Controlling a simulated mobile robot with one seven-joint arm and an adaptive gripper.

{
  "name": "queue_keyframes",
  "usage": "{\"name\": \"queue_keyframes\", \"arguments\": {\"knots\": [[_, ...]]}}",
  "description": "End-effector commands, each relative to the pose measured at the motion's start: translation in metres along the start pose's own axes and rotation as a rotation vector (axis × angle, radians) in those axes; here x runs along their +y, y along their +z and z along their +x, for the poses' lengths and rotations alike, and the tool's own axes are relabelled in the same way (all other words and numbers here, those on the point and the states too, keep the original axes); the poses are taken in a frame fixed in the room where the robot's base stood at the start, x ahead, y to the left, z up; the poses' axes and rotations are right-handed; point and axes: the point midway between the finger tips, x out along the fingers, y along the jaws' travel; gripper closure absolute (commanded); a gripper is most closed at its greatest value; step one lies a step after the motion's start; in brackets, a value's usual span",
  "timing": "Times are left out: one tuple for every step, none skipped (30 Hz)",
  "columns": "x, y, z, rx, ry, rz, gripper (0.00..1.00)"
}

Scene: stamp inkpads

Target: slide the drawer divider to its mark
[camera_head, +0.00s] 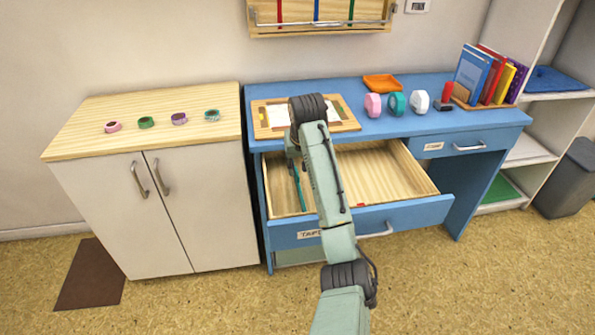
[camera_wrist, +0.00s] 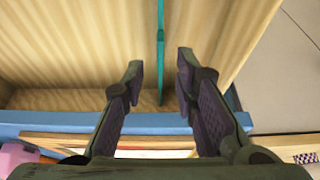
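The drawer divider is a thin teal strip (camera_head: 299,188) standing in the left part of the open drawer (camera_head: 395,218), partly hidden by my arm. In the wrist view the divider (camera_wrist: 161,45) runs upright between the two fingers of my gripper (camera_wrist: 160,72). The fingers are apart, with a gap visible on each side of the divider. In the head view my gripper is mostly hidden behind my arm. I cannot make out the divider's mark in either view.
The blue desk (camera_head: 440,120) bears a board (camera_head: 262,118), an orange tray (camera_head: 382,84), several tape rolls (camera_head: 396,104) and upright books (camera_head: 474,70). A wooden-topped cabinet (camera_head: 150,95) stands at the left.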

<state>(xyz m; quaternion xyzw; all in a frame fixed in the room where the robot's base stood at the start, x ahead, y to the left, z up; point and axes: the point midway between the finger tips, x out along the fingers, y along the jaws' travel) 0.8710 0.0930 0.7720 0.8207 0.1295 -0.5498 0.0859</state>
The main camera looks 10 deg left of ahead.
Motion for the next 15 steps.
{"name": "queue_keyframes", "arguments": {"knots": [[0.000,0.000,0.008,-0.003,0.000,0.001,0.73],[0.000,0.000,0.013,-0.003,0.000,0.000,0.73],[0.000,0.000,0.019,-0.003,0.000,0.000,0.73],[0.000,0.000,0.023,-0.003,0.000,0.000,0.73],[0.000,0.000,0.027,-0.002,0.000,0.000,0.73],[0.000,0.000,0.031,-0.001,0.001,-0.001,0.73],[0.000,0.000,0.034,-0.001,0.001,0.000,0.73],[0.000,-0.001,0.036,0.000,0.001,0.000,0.73],[0.000,-0.001,0.038,0.000,0.001,0.000,0.73],[0.000,0.000,0.040,0.001,0.001,0.000,0.73],[0.000,0.000,0.041,0.001,0.001,0.000,0.73],[0.000,0.000,0.042,0.001,0.001,0.000,0.73],[0.000,0.000,0.042,0.001,0.000,-0.001,0.73],[0.000,0.000,0.042,0.002,0.000,-0.001,0.73],[0.000,0.000,0.042,0.002,0.000,-0.001,0.73]]}}
